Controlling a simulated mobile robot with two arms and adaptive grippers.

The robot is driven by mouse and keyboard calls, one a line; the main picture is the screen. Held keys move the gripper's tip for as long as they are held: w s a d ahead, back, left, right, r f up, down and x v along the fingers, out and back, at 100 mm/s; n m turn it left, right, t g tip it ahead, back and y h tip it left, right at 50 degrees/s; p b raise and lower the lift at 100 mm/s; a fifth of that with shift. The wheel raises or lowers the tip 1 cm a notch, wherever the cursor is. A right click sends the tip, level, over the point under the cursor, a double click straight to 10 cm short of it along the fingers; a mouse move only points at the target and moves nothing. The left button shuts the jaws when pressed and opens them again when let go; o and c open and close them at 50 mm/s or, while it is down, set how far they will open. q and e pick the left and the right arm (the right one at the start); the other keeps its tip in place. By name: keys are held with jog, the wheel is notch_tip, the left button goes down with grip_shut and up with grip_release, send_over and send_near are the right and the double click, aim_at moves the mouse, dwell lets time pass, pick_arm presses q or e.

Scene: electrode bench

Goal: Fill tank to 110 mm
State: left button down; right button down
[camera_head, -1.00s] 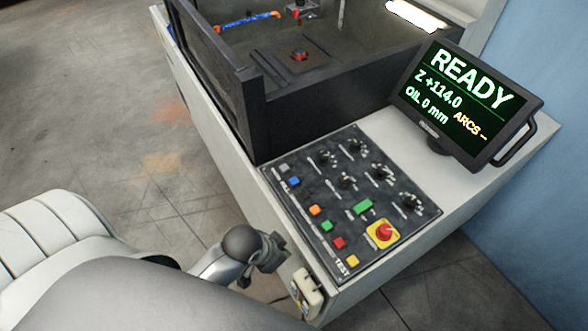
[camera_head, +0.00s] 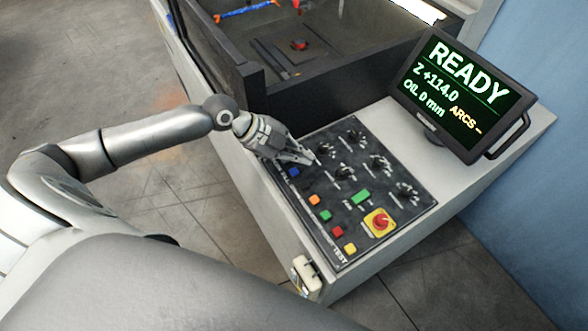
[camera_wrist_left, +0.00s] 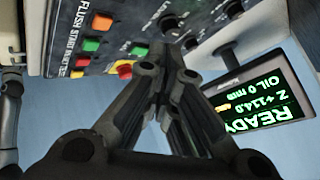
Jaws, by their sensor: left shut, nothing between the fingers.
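The tank (camera_head: 340,98) is a dark open box at the top of the head view, with a dark plate and a small red part inside. The monitor (camera_head: 462,95) reads READY, Z +114.0, OIL 0 mm, ARCS --; it also shows in the left wrist view (camera_wrist_left: 262,95). The control panel (camera_head: 350,205) has coloured buttons, black knobs and a red stop knob on yellow (camera_head: 379,222). My left gripper (camera_head: 308,160) is shut and empty over the panel's upper left part, near a blue button (camera_head: 293,172). I cannot tell whether it touches the panel. My right gripper is not in view.
A white hand unit (camera_head: 305,275) hangs on the cabinet's front edge. A blue hose (camera_head: 246,11) runs at the tank's back. A blue wall (camera_head: 540,190) stands at the right, and open floor (camera_head: 80,60) lies at the left.

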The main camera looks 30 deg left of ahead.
pick_arm(q)
jog(key=shift+w+a+r, duration=0.75)
jog(key=shift+a+r, duration=0.05)
jog(key=shift+a, duration=0.2)
jog(key=shift+f, duration=0.1)
jog(key=b, duration=0.5)
send_over(294, 174)
notch_tip(294, 174, down, 8)
jog(key=shift+r, duration=0.15)
jog(key=shift+f+b, duration=0.55)
jog(key=shift+b, duration=0.05)
jog(key=shift+r, duration=0.1)
jog(key=shift+f+b, duration=0.45)
jog(key=shift+b, duration=0.05)
